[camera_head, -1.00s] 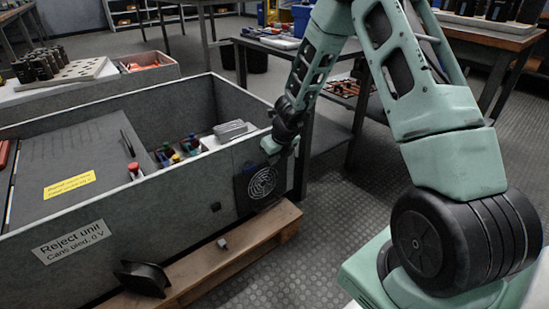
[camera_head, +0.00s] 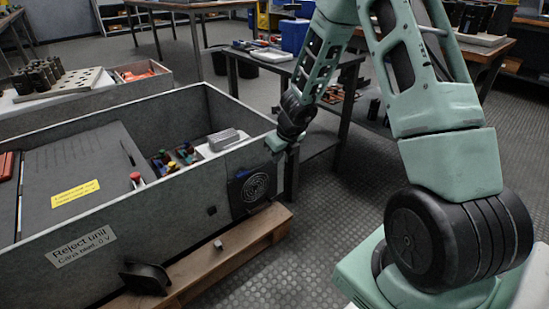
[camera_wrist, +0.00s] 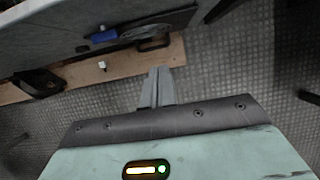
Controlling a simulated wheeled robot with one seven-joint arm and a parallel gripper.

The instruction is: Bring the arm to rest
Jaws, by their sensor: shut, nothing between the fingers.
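My arm stands folded up on the right in the head view, with the wrist hanging down near the right corner of the grey reject unit (camera_head: 120,228). My gripper (camera_wrist: 158,72) shows in the wrist view with its two grey fingers together and nothing between them. It is above the floor, beside the wooden pallet (camera_wrist: 100,70) under the unit. In the head view the gripper's fingers are hard to make out near the unit's corner.
The grey unit holds a dark panel with a yellow label (camera_head: 76,194) and several coloured terminals (camera_head: 164,162). A round fan grille (camera_head: 255,187) is on its side. A workbench with a blue bin (camera_head: 294,36) stands behind. The patterned floor (camera_head: 320,250) is clear in front.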

